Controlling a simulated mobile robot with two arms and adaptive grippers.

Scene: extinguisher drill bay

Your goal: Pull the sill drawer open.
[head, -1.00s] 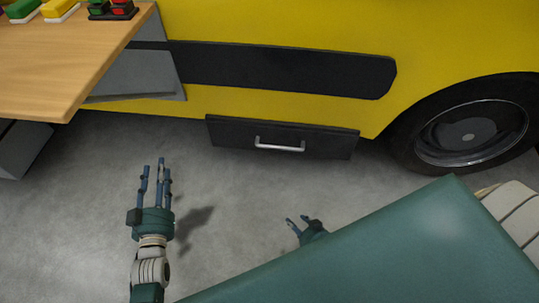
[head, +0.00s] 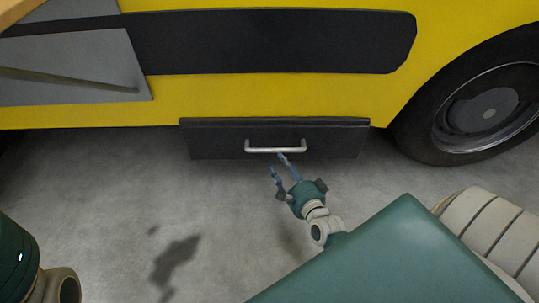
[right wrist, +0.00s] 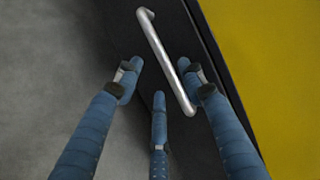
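The sill drawer (head: 335,141) is a dark panel low under the yellow vehicle side. It looks shut. Its silver bar handle (head: 275,150) runs across the middle of the front. My right gripper (head: 280,163) is just below and in front of the handle, with its fingers pointing up at it. In the right wrist view my right gripper (right wrist: 160,82) is open, and the handle (right wrist: 165,58) slants across between its spread fingers. I cannot tell whether any finger touches the bar. My left gripper is out of view; only part of my left arm shows at the lower left.
The yellow vehicle body (head: 270,93) with a black band (head: 270,42) rises above the drawer. A wheel (head: 485,105) stands to the right. A grey panel (head: 70,65) and a wooden table corner (head: 15,8) are at upper left.

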